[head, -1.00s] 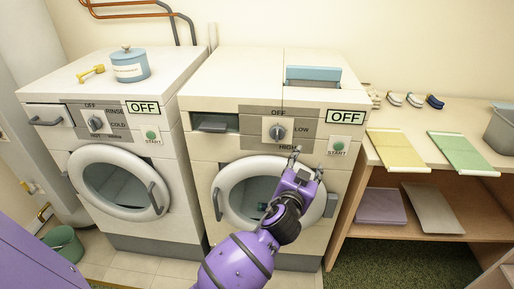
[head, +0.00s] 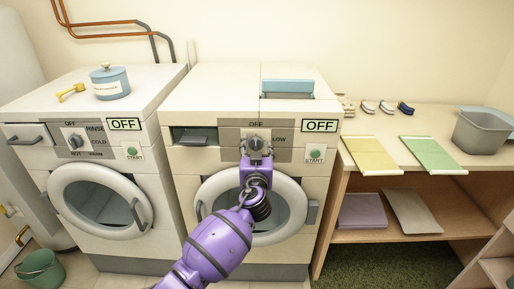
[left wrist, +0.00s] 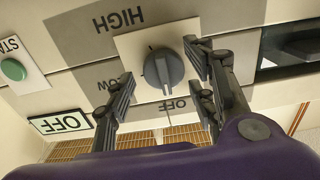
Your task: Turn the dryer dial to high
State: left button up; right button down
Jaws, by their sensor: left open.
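The dryer (head: 215,97) is the right-hand machine, with a grey round dial (head: 255,143) on its control panel. In the left wrist view, which is turned upside down, the dial (left wrist: 163,68) shows clearly and its pointer mark faces the OFF label. The LOW and HIGH labels are also readable there. My left gripper (head: 256,157) is open at the dial, with its fingers (left wrist: 160,80) spread to either side of it in the wrist view. I cannot tell whether they touch it. The dryer's display (head: 320,126) reads OFF. My right gripper is not in view.
A washer (head: 85,125) stands left of the dryer, with a blue canister (head: 110,84) on top. A green START button (head: 315,154) is right of the dial. A shelf unit (head: 350,185) with yellow and green boards stands at the right. The round dryer door (head: 290,190) is below.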

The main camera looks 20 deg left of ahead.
pick_arm(q)
jog(key=shift+w, duration=0.2)
jog(key=c, duration=1)
jog(key=shift+c, duration=0.2)
